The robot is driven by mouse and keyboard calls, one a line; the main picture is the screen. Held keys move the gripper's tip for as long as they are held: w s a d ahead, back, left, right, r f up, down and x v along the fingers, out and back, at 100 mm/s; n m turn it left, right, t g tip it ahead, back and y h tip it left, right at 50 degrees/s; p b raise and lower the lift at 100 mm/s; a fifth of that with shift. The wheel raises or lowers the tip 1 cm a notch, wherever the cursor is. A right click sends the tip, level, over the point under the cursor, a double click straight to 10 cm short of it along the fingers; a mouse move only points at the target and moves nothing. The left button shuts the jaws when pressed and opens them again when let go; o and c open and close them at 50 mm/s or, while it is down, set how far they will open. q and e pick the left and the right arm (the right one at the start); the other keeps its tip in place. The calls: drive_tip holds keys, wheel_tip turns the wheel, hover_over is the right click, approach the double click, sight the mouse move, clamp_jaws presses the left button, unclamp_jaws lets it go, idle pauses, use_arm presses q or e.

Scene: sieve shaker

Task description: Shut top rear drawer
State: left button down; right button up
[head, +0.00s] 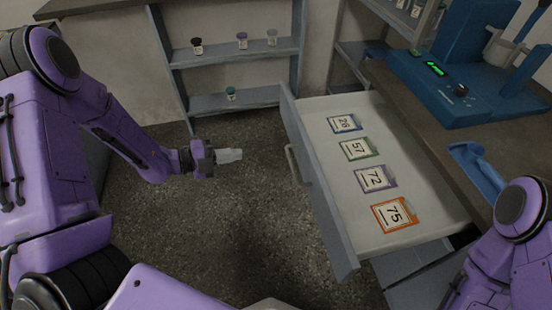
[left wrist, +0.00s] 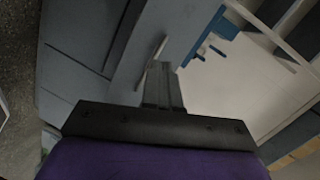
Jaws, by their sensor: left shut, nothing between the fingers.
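The top rear drawer (head: 345,221) stands pulled out from the counter on the right in the head view. Its grey front (head: 318,180) faces left and carries a pale bar handle (head: 293,164). Cards numbered 28, 57, 72 and 75 lie on its white floor. My left gripper (head: 238,155) is shut and empty, left of the handle and apart from it. In the left wrist view its fingers (left wrist: 163,88) point toward the grey drawer front (left wrist: 150,55). The handle (left wrist: 157,47) shows just beyond the fingertips. My right arm shows at the lower right; its gripper is out of view.
A blue machine (head: 460,80) with a green display stands on the dark counter (head: 500,150) at the right. A grey shelf (head: 235,55) with several small bottles stands at the back. The floor (head: 245,210) left of the drawer is clear.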

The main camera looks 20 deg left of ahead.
use_arm(q)
drive_tip(key=w+d+f+m+g+h, duration=0.1)
drive_tip(key=w+d+m, duration=0.4)
drive_tip(key=d, duration=0.5)
drive_tip(key=shift+w+d+f+g+h+b, duration=0.25)
drive_tip(key=shift+w+f+g+h+b, duration=0.1)
drive_tip(key=shift+w, duration=0.15)
